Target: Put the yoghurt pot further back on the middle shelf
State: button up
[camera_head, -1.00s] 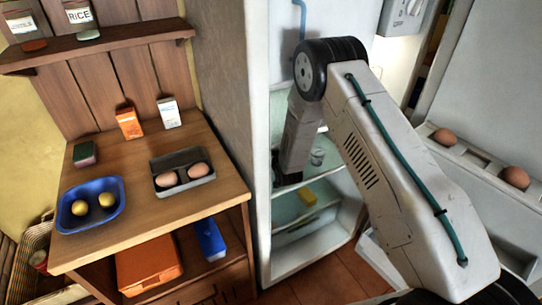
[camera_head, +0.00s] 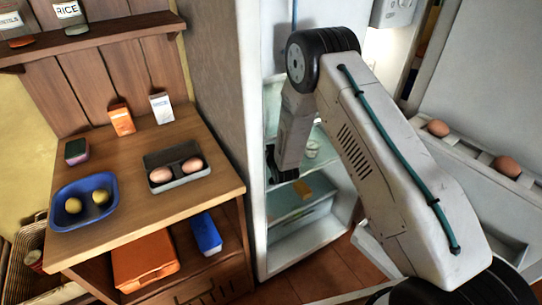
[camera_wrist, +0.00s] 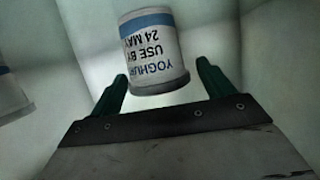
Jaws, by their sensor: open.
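The yoghurt pot (camera_wrist: 155,55) is white with a blue band and a printed label that reads upside down in the wrist view. My gripper (camera_wrist: 162,72) is open, with one green finger on each side of the pot's near end. I cannot tell whether either finger touches it. In the head view my gripper (camera_head: 283,165) is inside the open fridge (camera_head: 252,130), partly hidden by its side wall. A small white pot (camera_head: 312,149) stands on the fridge's middle shelf, right of my gripper; I cannot tell which pot it is.
A second white pot with a blue band (camera_wrist: 12,95) is at the wrist view's left edge. The fridge door (camera_head: 470,165) on the right holds eggs. A wooden counter (camera_head: 130,215) stands left.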

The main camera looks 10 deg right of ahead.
jog(key=v, duration=1)
jog(key=shift+s, duration=0.2)
